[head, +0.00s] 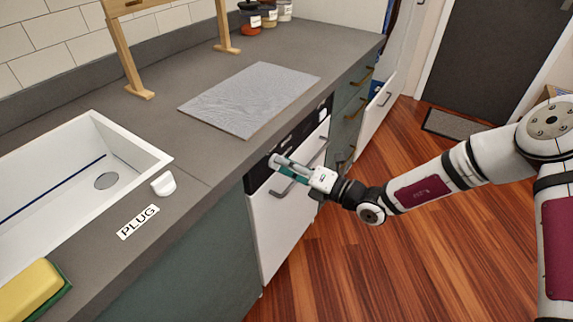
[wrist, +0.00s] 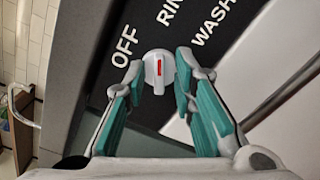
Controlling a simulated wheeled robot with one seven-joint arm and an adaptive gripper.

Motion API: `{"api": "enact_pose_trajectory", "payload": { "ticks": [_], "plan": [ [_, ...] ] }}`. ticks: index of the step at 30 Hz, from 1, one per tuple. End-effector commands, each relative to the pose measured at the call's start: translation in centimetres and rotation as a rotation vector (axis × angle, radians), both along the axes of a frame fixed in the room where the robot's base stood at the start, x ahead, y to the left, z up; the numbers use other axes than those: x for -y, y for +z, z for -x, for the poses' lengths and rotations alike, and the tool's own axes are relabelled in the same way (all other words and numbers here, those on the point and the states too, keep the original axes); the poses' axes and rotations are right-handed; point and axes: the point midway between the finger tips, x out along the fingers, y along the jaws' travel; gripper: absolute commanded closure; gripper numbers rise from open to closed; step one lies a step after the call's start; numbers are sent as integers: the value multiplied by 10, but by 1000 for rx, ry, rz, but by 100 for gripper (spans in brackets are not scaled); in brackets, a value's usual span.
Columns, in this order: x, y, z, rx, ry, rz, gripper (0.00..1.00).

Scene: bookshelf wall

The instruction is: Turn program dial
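The program dial (wrist: 158,72) is a round white knob with a red mark on the dark control panel. In the wrist view the red mark points straight up, between the OFF label (wrist: 125,47) and the partly cut-off label beginning RIN (wrist: 172,13). The WASH label (wrist: 212,22) is to the right. My gripper (wrist: 160,62) has its teal-padded fingertips close in on both sides of the dial, seemingly touching it. In the head view my gripper (head: 277,161) is at the appliance's black panel (head: 258,172) and hides the dial.
The white appliance door (head: 280,220) with its handle is below the panel. The grey counter (head: 200,150) overhangs above, with a sink (head: 135,150), a yellow sponge (head: 28,290) and a grey mat (head: 250,97). The wooden floor (head: 420,250) is clear.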

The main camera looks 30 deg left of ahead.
Motion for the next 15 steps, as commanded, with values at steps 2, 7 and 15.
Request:
{"api": "enact_pose_trajectory", "payload": {
  "ticks": [2, 7, 15],
  "plan": [
    [0, 0, 0, 0, 0, 0, 72],
    [0, 0, 0, 1, 0, 0, 72],
    [25, 0, 1, 0, -3, 1, 72]
  ]
}}
